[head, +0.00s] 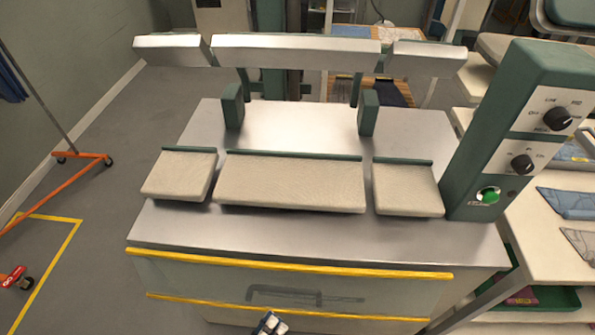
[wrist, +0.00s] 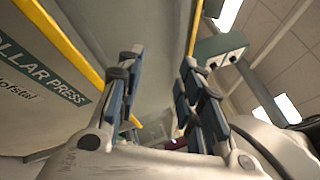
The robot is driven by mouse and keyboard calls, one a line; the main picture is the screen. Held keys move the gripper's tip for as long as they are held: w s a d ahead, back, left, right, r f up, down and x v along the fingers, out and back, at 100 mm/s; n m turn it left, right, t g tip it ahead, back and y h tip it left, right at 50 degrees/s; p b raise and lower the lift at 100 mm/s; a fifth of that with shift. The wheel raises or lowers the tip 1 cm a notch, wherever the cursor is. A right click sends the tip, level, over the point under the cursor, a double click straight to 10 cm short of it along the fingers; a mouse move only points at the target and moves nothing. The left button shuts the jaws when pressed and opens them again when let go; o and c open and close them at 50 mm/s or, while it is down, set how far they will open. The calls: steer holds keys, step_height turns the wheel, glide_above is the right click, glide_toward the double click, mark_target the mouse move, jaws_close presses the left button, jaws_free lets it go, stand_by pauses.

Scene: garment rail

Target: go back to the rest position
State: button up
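My gripper (wrist: 160,85) shows in the wrist view with its two blue-padded fingers spread apart and nothing between them. In the head view only the tip of my gripper (head: 268,324) shows at the bottom edge, in front of the collar press (head: 300,232). A gap to the press front cannot be judged. The press has its upper bars (head: 297,52) raised above three pale pads (head: 290,182). In the wrist view the press front panel (wrist: 45,75), with its lettering and yellow edge, stands close at the left.
A control column (head: 520,130) with two knobs and a green button stands at the press's right. Shelves with folded cloth (head: 566,203) lie beyond it. An orange wheeled rail base (head: 65,185) and yellow floor tape (head: 60,250) are at left; grey floor (head: 120,170) there is clear.

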steer(key=w+d+r+m+g+y, duration=0.1)
steer(key=w+d+r+m+g, duration=0.15)
steer(key=r+m+g, duration=0.4)
steer(key=w+d+r+m+g+y, duration=0.1)
steer(key=w+d+r+m+g, duration=0.1)
steer(key=d+r+m+g, duration=0.35)
steer(key=w+d+r+m+g+y, duration=0.1)
steer(key=w+r+m+g, duration=0.1)
steer(key=r+m+g, duration=0.6)
steer(key=s+d+r+m+t+y, duration=0.2)
steer(key=d+r+m+t+y, duration=0.2)
steer(key=r+m, duration=0.3)
steer(key=s+d+r+m+t+y, duration=0.2)
steer(key=d+r+m+t+y, duration=0.2)
steer(key=m, duration=1)
steer(key=d+r+y, duration=0.1)
steer(key=d+r, duration=0.2)
steer(key=shift+s+d+y, duration=0.25)
steer(key=shift+s+y, duration=0.05)
steer(key=shift+s, duration=0.1)
steer(key=shift+r, duration=0.1)
